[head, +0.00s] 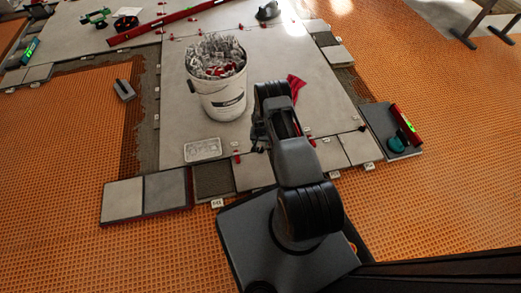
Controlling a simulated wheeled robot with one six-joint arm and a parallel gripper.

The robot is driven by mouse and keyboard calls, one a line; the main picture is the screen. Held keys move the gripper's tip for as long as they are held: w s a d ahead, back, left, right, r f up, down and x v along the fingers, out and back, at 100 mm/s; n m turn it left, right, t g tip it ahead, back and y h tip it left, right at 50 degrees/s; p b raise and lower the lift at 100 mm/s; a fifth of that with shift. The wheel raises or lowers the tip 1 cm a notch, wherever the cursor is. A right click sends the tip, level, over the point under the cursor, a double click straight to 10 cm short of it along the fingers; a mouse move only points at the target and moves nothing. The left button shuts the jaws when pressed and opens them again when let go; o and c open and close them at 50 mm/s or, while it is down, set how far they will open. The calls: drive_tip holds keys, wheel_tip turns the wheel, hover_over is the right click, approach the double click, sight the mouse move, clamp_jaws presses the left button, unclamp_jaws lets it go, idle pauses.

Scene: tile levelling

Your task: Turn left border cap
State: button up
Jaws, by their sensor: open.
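Several small red levelling caps sit along the tile joints. One red cap (236,158) stands at the near border of the large pale tiles, left of my arm. Another red cap (312,142) is on the near border to the right of my arm. My gripper (258,148) is low over the near edge of the large tile, just right of the left cap and apart from it as far as I can see. It is open, with its fingertips small and dark, partly hidden by my own arm. I see nothing held in it.
A white bucket (222,103) full of clips stands behind and left of my gripper. A pale tray (202,149) lies in front of it. A red cloth (296,88) lies behind my arm. A tile with a red level (406,125) is at right. Orange matting (60,140) is open at left.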

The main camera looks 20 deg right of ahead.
sight(260, 146)
drive_tip(key=shift+f+b, duration=1.15)
drive_tip(key=shift+f, duration=1.85)
drive_tip(key=c, duration=0.9)
drive_tip(key=shift+c, duration=0.2)
